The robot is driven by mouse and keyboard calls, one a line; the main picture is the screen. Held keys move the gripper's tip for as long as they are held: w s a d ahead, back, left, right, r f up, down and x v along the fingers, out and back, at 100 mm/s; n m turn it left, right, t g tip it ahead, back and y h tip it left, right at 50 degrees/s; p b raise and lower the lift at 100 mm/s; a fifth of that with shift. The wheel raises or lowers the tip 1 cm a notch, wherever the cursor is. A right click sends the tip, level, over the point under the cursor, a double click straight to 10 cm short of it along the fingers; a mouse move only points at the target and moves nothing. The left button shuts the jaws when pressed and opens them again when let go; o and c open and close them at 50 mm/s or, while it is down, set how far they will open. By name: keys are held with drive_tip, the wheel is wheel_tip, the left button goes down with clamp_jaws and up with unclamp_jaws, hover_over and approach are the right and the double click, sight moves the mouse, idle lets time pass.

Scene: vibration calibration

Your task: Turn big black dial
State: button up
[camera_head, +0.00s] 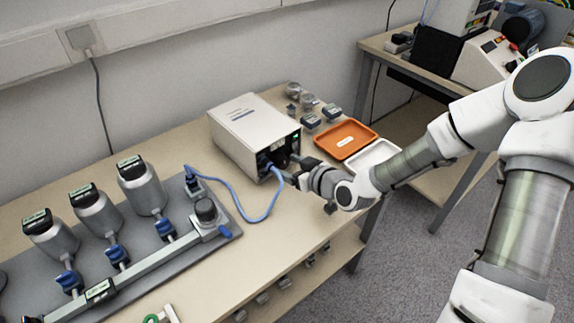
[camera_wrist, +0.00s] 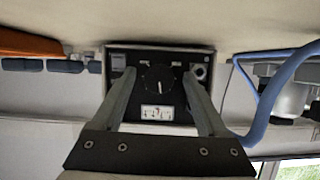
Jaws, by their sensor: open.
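The big black dial (camera_wrist: 158,79) is round with a pale mark and sits on the dark front panel (camera_wrist: 175,57) of a beige box (camera_head: 243,118). In the wrist view it appears between the two fingers of my gripper (camera_wrist: 159,80), which are open with one on each side. I cannot tell whether the fingertips touch the dial or stop short of it. In the head view my gripper (camera_head: 298,169) is at the front of the box and partly hides the panel.
A blue hose (camera_head: 270,205) runs from the box front, beside my gripper, to the grey plate (camera_head: 228,247) with several metal cylinders. An orange tray (camera_head: 346,138) and a white tray (camera_head: 371,157) lie right of the box, with small parts behind. The wall is close behind the table.

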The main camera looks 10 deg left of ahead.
clamp_jaws()
drive_tip(key=shift+r+p, duration=0.1)
drive_tip(key=shift+p, duration=0.3)
drive_tip(key=m+g+y+p, duration=0.1)
drive_tip(key=m+p, duration=0.1)
drive_tip(key=shift+w+d+r+p, duration=0.1)
drive_tip(key=shift+d+p, duration=0.05)
drive_tip(key=shift+p, duration=0.15)
drive_tip(key=shift+m+g+y+p, duration=0.5)
drive_tip(key=shift+m+p, duration=0.15)
drive_tip(key=shift+m, duration=0.45)
drive_tip(key=shift+w+f+m+g+y+b, duration=0.1)
drive_tip(key=shift+f+m+g+y+b, duration=0.3)
drive_tip(key=shift+m+y+b, duration=0.4)
drive_tip(key=shift+m+b, duration=0.7)
drive_tip(key=shift+b, duration=0.05)
drive_tip(key=shift+r+g, duration=0.15)
drive_tip(key=shift+g, duration=0.15)
